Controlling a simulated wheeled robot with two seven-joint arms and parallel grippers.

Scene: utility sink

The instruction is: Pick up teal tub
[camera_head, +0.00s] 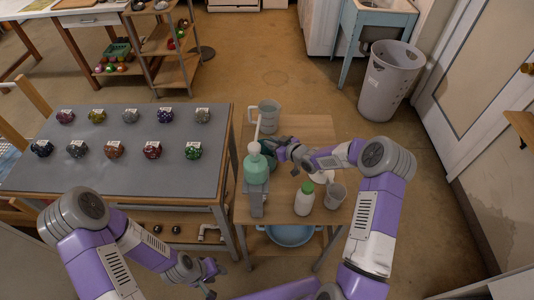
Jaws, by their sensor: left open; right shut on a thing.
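A dark teal tub (269,148) is at the left side of the small wooden table (316,131), partly hidden behind the green pump bottle (256,170). My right gripper (280,149) reaches in from the right and is shut on the tub. I cannot tell whether the tub still touches the tabletop. My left gripper (212,279) is open and empty, low in front of the grey table, well apart from the tub.
A grey mug (268,112) stands behind the tub. A white bottle with a green cap (304,199) and a grey cup (335,195) stand near the front. A blue basin (290,235) is below. The grey table (130,175) at left bears several dark faceted objects.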

